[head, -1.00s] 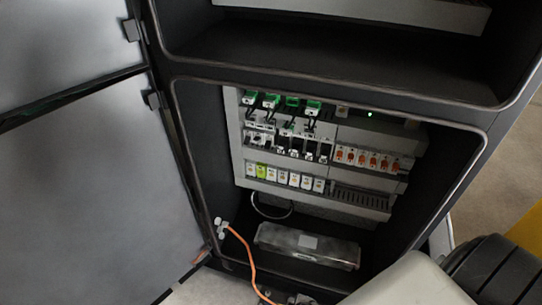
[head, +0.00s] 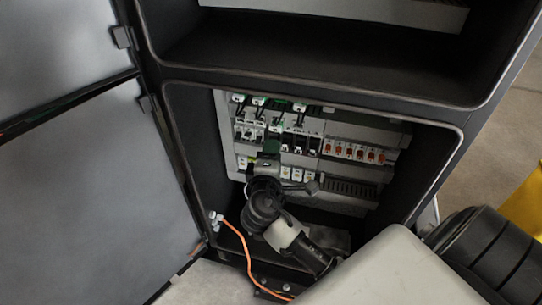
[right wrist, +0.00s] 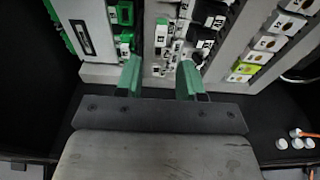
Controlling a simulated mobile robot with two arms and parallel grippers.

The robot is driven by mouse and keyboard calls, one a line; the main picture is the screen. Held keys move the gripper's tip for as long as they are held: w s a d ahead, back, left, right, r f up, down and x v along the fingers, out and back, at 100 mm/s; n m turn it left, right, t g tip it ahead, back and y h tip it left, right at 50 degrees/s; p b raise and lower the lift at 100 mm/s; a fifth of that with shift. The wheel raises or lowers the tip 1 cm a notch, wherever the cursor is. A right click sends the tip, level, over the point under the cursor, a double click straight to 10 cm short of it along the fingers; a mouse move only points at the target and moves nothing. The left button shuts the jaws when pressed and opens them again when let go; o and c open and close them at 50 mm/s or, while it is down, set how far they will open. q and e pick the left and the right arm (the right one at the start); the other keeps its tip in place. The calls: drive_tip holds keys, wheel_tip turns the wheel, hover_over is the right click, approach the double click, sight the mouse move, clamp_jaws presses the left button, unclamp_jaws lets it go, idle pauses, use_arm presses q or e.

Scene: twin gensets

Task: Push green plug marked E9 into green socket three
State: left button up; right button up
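Several green plugs or sockets (head: 259,101) show in a row at the top of the panel, with dark leads hanging below. No E9 mark or socket number can be read in the head view. In the right wrist view, green pieces (right wrist: 123,13) stand at the top left. My right gripper (head: 269,146) is in front of the panel, below the green row and over the middle rows. In the right wrist view its two green fingers (right wrist: 160,77) are apart with nothing held between them. My left gripper is not in view.
The panel (head: 345,131) sits inside a dark cabinet with an open door (head: 75,180) at left. Orange-marked breakers (head: 357,153) are to the right of the gripper. An orange cable (head: 243,240) hangs at the lower left. White labelled modules (right wrist: 270,45) and white knobs (right wrist: 297,140) show in the wrist view.

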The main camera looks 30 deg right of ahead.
sight(276, 130)
drive_tip(key=shift+b+x, duration=0.5)
drive_tip(key=shift+x, duration=4.2)
clamp_jaws()
drive_tip(key=shift+a+f, duration=0.15)
drive_tip(key=shift+s, duration=0.1)
drive_tip(key=shift+s+a, duration=0.3)
drive_tip(key=shift+a, duration=0.1)
drive_tip(key=shift+s+a, duration=0.15)
